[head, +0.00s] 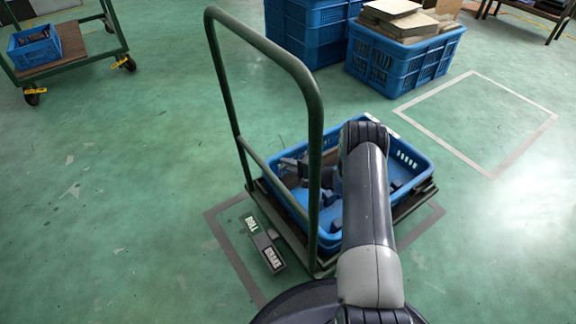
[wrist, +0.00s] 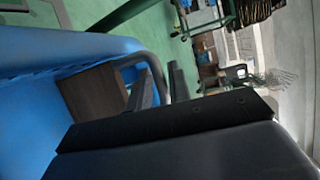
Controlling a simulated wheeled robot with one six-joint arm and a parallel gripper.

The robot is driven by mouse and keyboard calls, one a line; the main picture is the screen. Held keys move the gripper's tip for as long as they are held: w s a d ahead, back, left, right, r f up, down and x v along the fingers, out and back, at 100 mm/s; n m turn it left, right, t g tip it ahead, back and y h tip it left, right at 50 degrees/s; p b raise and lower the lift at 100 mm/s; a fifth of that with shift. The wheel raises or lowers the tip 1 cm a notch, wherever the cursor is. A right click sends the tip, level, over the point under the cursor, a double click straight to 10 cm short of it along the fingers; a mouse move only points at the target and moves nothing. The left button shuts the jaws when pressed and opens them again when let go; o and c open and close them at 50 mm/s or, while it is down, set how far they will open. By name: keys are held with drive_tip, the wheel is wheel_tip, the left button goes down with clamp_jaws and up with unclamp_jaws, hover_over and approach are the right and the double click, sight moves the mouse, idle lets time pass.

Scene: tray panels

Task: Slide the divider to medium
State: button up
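A blue crate (head: 410,158) sits on a dark cart with a green push handle (head: 222,80). Several dark and bluish pieces lie inside the crate; I cannot make out which of them, if any, is the divider. My arm covers the crate's middle and right part. In the wrist view, my gripper (wrist: 161,80) has its two dark fingers apart, with a dark curved bar showing at them. I cannot tell whether they touch it. A brown block (wrist: 92,97) and a blue wall (wrist: 30,110) are at the left there.
A pedal labelled ROLL and BRAKE (head: 265,245) is at the cart's left side. A blue crate of boards (head: 400,65) and stacked blue crates (head: 305,35) stand behind. Another cart (head: 60,60) is at the far left. The green floor between is clear.

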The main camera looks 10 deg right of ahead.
clamp_jaws()
drive_tip(key=shift+s+d+b, duration=0.15)
drive_tip(key=shift+s+b, duration=0.2)
drive_tip(key=shift+b, duration=0.25)
drive_tip(key=shift+o, duration=1.6)
unclamp_jaws()
drive_tip(key=shift+d, duration=0.1)
